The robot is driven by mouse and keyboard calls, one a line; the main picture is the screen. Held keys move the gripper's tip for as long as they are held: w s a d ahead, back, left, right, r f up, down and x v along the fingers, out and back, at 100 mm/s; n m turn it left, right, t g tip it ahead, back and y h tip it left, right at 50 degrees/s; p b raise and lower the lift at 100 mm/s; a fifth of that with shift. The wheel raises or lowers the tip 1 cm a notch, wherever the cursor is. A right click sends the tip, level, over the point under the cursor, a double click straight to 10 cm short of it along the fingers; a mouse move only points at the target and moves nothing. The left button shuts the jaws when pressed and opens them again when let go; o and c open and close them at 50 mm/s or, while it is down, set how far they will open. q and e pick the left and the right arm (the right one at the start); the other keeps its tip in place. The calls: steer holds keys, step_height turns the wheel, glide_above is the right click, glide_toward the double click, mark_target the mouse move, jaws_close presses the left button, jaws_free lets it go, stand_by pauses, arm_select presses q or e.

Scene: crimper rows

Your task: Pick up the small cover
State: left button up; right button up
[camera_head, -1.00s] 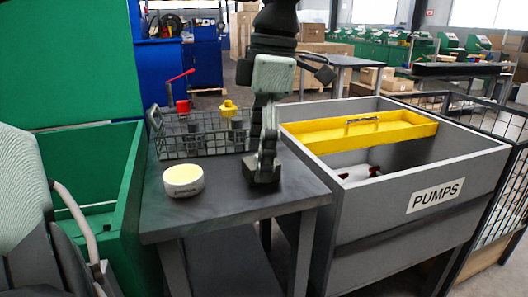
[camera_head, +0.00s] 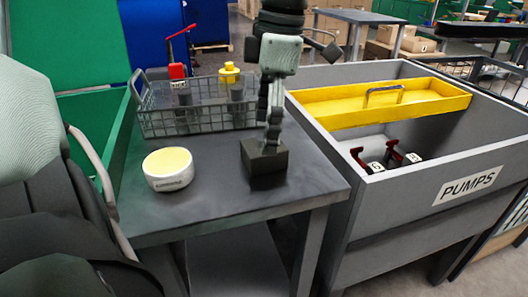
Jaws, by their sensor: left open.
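A yellow tray-like cover (camera_head: 385,103) with a metal handle on top lies across the back part of the grey bin (camera_head: 400,200). It is the most cover-like thing in view. My right gripper is not in view.
A round white container (camera_head: 168,183) with a yellow top stands left of my gripper. A wire basket (camera_head: 160,125) behind holds red-topped and yellow-topped items. Red-handled pumps (camera_head: 392,158) lie inside the bin. A green container (camera_head: 85,105) stands at the left.

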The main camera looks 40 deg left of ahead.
arm_select(q)
steer(key=f, duration=0.3)
steer(key=shift+a+f, duration=0.15)
steer(key=shift+a, duration=0.1)
steer(key=shift+c, duration=0.3)
steer(key=c, duration=1.6)
